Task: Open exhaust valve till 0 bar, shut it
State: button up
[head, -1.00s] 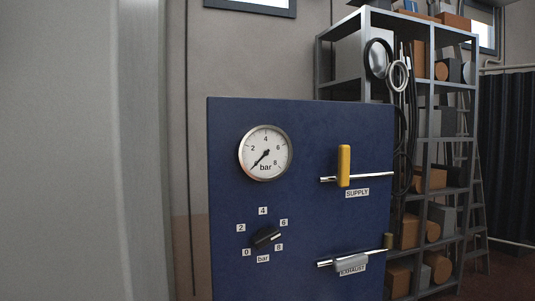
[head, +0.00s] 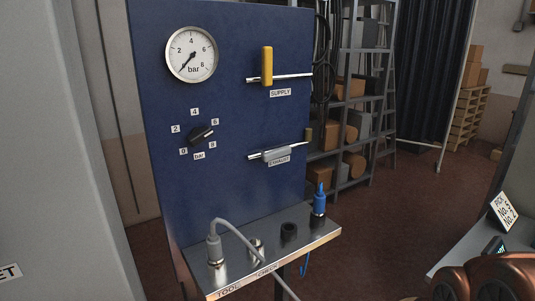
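The blue panel (head: 225,185) stands left of centre in the head view. Its round gauge (head: 191,54) has the needle pointing lower left, at or near the zero end. The exhaust valve's grey handle (head: 276,154) lies along its pipe, above the EXHAUST label. The supply valve's yellow handle (head: 267,66) stands upright, across its pipe. The black knob (head: 201,134) has its pale mark pointing right, between the 6 and 8 labels.
A metal ledge (head: 321,238) below the panel carries a grey plug with hose (head: 214,246), a black socket (head: 289,231) and a blue connector (head: 319,200). A shelf rack (head: 368,60) stands behind. A table with a PICK sign (head: 504,212) is at right. Open floor lies between.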

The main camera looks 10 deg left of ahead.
aim_at(270, 155)
jog(key=z, duration=0.8)
jog(key=i, duration=0.35)
jog(key=u, duration=2.75)
